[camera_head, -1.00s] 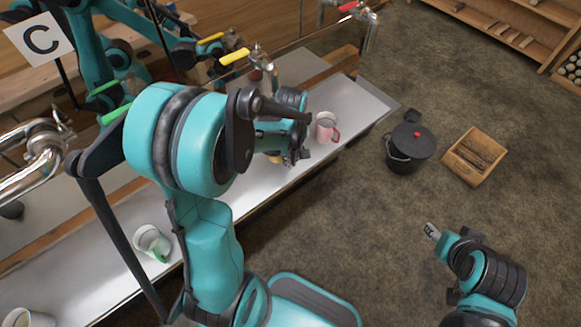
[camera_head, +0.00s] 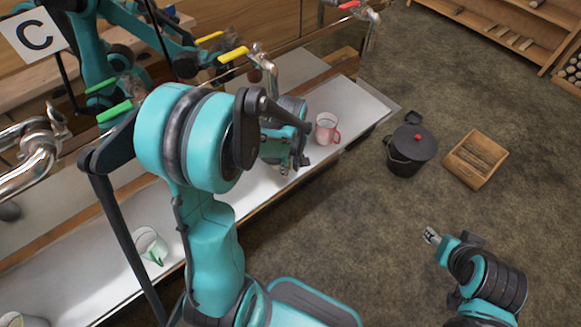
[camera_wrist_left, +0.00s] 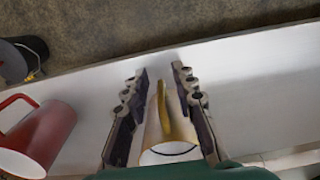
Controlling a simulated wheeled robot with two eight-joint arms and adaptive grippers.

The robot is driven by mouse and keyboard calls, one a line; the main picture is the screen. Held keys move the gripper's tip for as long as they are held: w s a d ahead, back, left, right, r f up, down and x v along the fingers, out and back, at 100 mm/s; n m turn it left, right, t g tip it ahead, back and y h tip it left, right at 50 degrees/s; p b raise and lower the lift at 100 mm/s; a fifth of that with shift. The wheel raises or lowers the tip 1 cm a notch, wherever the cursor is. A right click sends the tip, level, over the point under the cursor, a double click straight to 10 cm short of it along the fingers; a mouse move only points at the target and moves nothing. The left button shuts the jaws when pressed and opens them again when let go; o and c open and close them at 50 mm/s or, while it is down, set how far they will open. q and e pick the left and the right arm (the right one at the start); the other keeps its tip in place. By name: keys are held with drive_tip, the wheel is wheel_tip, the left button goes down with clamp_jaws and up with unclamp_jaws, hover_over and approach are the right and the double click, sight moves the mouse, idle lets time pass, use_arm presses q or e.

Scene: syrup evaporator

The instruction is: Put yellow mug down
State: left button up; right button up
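The yellow mug (camera_wrist_left: 154,132) sits between the two fingers of my left gripper (camera_wrist_left: 160,75) in the left wrist view. Its yellow handle (camera_wrist_left: 162,100) points away from the wrist, and its pale rim is nearest the camera. The fingers appear shut on the mug's sides. In the head view my left gripper (camera_head: 291,165) is low over the light counter (camera_head: 345,100), and the mug is hidden by the arm. I cannot tell whether its base touches the counter. My right gripper (camera_head: 431,236) hangs over the floor at the lower right, small, its finger gap unclear.
A pink-red mug (camera_head: 327,128) stands on the counter close to my left gripper; it also shows in the left wrist view (camera_wrist_left: 45,137). A green-handled mug (camera_head: 150,245) stands at lower left. A black pot (camera_head: 408,150) and wooden crate (camera_head: 474,158) are on the floor.

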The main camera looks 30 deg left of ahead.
use_arm(q)
wheel_tip(320, 180, up, 11)
drive_tip(key=p, duration=0.4)
drive_tip(key=shift+r+p, duration=0.35)
drive_tip(key=shift+r, duration=0.3)
drive_tip(key=s+d+r+m+t, duration=0.7)
drive_tip(key=s+m, duration=0.2)
drive_tip(key=m, duration=0.4)
drive_tip(key=shift+d, duration=0.35)
drive_tip(key=shift+s+f, duration=0.1)
